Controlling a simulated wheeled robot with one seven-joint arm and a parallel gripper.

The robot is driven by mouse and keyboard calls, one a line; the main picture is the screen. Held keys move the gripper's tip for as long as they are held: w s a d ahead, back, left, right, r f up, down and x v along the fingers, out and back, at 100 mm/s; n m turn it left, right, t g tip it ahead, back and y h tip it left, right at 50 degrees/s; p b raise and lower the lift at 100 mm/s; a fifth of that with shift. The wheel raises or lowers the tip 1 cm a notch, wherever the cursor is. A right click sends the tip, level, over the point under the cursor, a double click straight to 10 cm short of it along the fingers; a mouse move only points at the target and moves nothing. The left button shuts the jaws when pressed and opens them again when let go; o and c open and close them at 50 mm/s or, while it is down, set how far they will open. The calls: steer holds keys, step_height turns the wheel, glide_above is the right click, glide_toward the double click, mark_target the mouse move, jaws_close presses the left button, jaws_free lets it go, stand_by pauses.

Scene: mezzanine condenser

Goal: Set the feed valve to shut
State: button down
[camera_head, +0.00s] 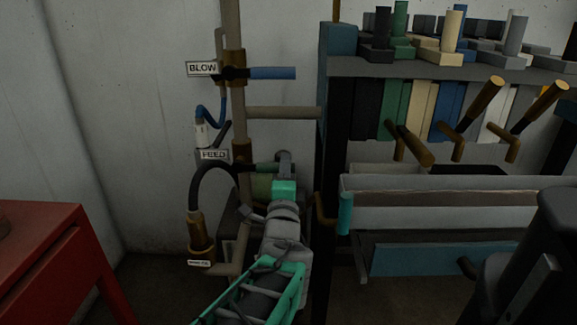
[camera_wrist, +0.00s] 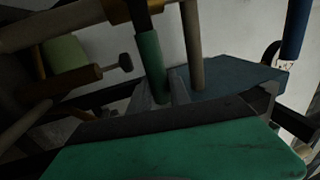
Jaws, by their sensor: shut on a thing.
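The feed valve is a brass body (camera_head: 241,154) on the vertical pipe, beside a white FEED label (camera_head: 214,155). Its green lever (camera_head: 267,167) sticks out to the right, roughly level and across the pipe. My gripper (camera_head: 284,162) is at the lever's outer end and shut on it. In the wrist view the green lever (camera_wrist: 150,62) runs down from a brass fitting to between my two fingers (camera_wrist: 162,92). My gripper hides the lever's tip in the head view.
Above, the BLOW valve has a blue lever (camera_head: 272,73) pointing right. A black hose (camera_head: 208,172) curves left of the feed valve to a brass fitting (camera_head: 200,235). A rack (camera_head: 440,68) with brass-ended handles and a pale trough (camera_head: 450,210) stand close on the right. A red cabinet (camera_head: 40,255) is at left.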

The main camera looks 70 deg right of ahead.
steer(key=shift+f, duration=0.1)
steer(key=c, duration=1.2)
jaws_free()
steer(key=v, duration=0.7)
steer(key=shift+a+p, duration=0.35)
steer(key=shift+p, duration=0.05)
steer(key=shift+f, duration=0.1)
